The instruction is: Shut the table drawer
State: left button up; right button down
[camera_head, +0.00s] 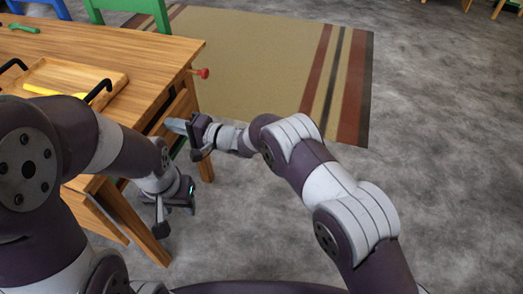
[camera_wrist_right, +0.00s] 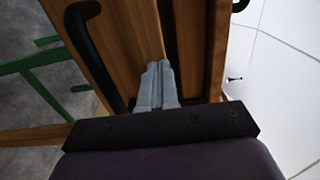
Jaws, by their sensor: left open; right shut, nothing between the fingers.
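The wooden table (camera_head: 150,50) fills the upper left of the head view. Below its top on the near right side, a wooden part (camera_head: 183,103) shows, probably the drawer; how far it stands out is unclear. My right gripper (camera_head: 175,126) is shut and empty, its fingertips close beside that part. In the right wrist view its shut fingers (camera_wrist_right: 157,84) point at wooden boards (camera_wrist_right: 190,40) with a dark gap between them; contact cannot be told. A black handle (camera_wrist_right: 82,50) is left of the fingers. My left gripper (camera_head: 167,214) is open and empty, low beside the table legs.
A wooden tray (camera_head: 65,75) with black handles and a yellow item (camera_head: 42,90) lies on the table. A red knob (camera_head: 203,73) sticks out at the table's right side. Green (camera_head: 125,5) and blue (camera_head: 40,8) chairs stand behind. The striped rug (camera_head: 270,60) and grey floor are clear.

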aim_at(159, 121)
jog(key=b+x, duration=0.1)
jog(key=x, duration=0.4)
pick_arm(q)
jog(key=shift+a+f, duration=0.25)
jog(key=shift+f, duration=0.55)
pick_arm(e)
jog(key=shift+w+a+r, duration=0.1)
jog(key=shift+a+r, duration=0.05)
jog(key=shift+r, duration=0.15)
